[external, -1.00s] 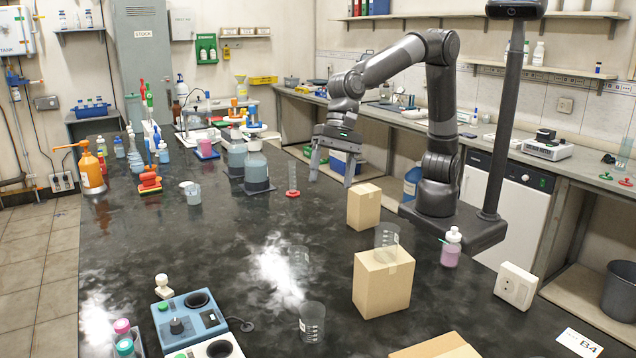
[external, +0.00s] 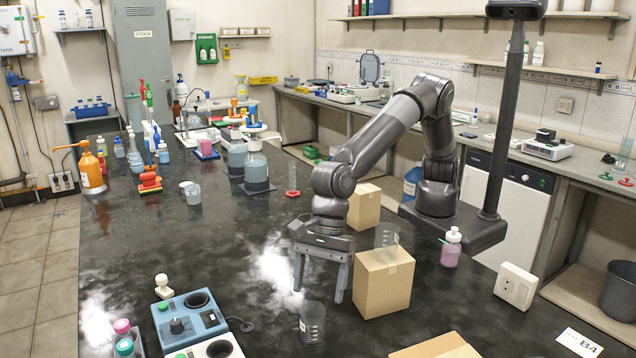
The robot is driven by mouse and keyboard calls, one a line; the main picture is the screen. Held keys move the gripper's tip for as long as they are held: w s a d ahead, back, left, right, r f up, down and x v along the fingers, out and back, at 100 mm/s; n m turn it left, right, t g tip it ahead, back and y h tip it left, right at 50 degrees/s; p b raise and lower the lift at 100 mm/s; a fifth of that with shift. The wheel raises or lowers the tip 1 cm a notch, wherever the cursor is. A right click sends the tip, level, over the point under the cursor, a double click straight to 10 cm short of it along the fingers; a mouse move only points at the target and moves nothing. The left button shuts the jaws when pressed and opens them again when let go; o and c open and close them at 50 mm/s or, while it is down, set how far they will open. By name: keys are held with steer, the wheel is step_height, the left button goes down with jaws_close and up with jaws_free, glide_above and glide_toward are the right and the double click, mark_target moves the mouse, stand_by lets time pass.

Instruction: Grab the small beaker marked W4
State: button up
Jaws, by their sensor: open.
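A small clear beaker (external: 312,323) with white markings stands upright on the black bench near the front. Another clear beaker (external: 386,239) appears to stand on the top of the front cardboard box. A third faint beaker, seen earlier beside the white patch, is now hidden by my gripper. The markings are too small to read, so I cannot tell which beaker is W4. My gripper (external: 320,288) points down with its fingers apart, behind and above the front beaker and left of the front box. I see nothing held between the fingers.
The front cardboard box (external: 388,287) stands close to the right finger; another box (external: 364,206) is behind it. A pink-filled bottle (external: 451,248) and white socket block (external: 516,285) stand to the right. A blue device (external: 190,322) is front left.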

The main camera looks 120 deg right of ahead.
mark_target(313, 319)
steer(key=x, duration=0.7)
steer(key=shift+w+a+f, duration=0.15)
steer(key=shift+w, duration=0.15)
steer(key=shift+c, duration=0.5)
steer(key=c, duration=1)
steer(key=shift+o, duration=0.2)
